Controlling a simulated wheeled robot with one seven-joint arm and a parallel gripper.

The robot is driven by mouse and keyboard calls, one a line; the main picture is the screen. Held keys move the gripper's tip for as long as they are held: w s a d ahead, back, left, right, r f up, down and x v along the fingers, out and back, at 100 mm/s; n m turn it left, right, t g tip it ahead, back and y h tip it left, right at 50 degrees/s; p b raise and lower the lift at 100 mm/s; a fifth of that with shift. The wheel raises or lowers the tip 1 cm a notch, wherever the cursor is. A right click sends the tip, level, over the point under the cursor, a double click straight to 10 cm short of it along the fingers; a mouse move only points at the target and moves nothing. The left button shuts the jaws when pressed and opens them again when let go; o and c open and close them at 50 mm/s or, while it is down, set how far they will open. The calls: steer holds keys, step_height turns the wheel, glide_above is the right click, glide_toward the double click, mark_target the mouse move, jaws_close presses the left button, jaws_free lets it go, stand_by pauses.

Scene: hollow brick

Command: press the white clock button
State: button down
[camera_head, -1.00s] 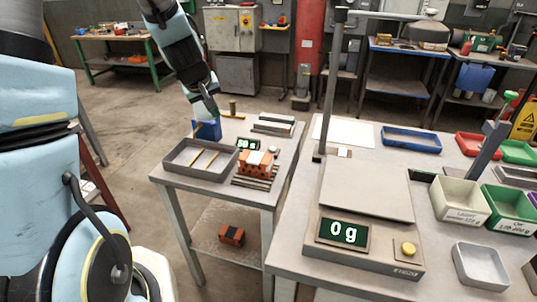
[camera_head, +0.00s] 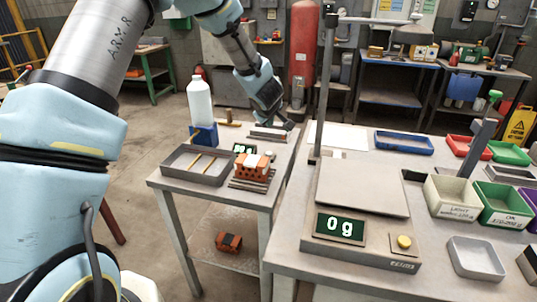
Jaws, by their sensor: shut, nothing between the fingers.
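The clock's small dark display (camera_head: 245,148) with green digits stands on the small grey table at left, partly hidden by the things before it. A small white round button (camera_head: 270,155) shows at its right, just behind the orange hollow brick (camera_head: 252,166). My gripper (camera_head: 287,124) is shut and empty. It points down to the right, over the far right part of the small table near a flat grey block, above and behind the button in the picture. I see a gap between my gripper and the button.
The larger table at right bears a scale (camera_head: 362,189) reading 0 g, with a yellow button (camera_head: 404,242), a tall post and several bins.

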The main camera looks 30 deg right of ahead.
mark_target(269, 156)
steer(key=shift+f, duration=0.15)
step_height(269, 156, down, 8)
steer(key=b, duration=0.8)
steer(key=shift+f, duration=0.25)
steer(key=shift+f, duration=0.15)
stand_by(1.3)
steer(key=shift+f, duration=0.25)
steer(key=shift+f+b, duration=0.4)
steer(key=shift+b, duration=0.05)
stand_by(0.5)
steer(key=shift+r, duration=0.1)
steer(key=shift+r+p, duration=0.7)
steer(key=shift+p, duration=0.1)
